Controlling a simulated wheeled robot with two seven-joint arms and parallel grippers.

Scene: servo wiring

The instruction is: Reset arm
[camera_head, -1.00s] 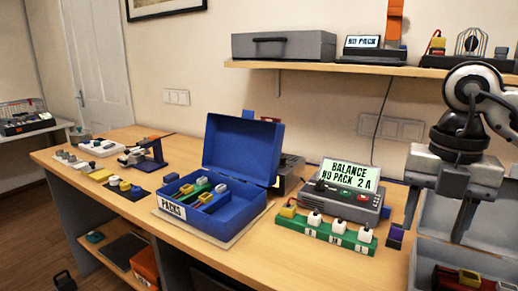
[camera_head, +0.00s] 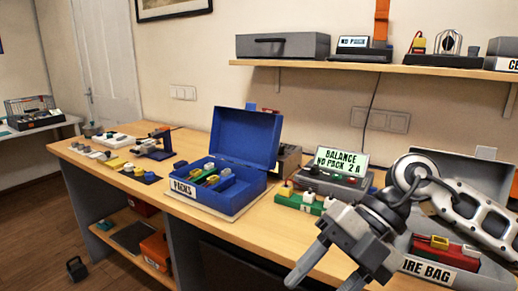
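My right gripper (camera_head: 318,284) comes in from the right at the bottom of the head view. Its two fingers point down and to the left and stand apart, with nothing seen between them. One fingertip runs close to or past the bottom edge. The gripper and wrist hang in front of the table and partly cover the green strip (camera_head: 285,198) with white plugs. My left gripper is not in view.
An open blue PACKS box (camera_head: 225,197) stands mid-table. Behind my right arm is an open grey box (camera_head: 438,269) labelled "IRE BAG" holding a red pack (camera_head: 450,252). A charger (camera_head: 335,180) reads "BALANCE NO PACK 2 A". A shelf (camera_head: 330,74) runs above.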

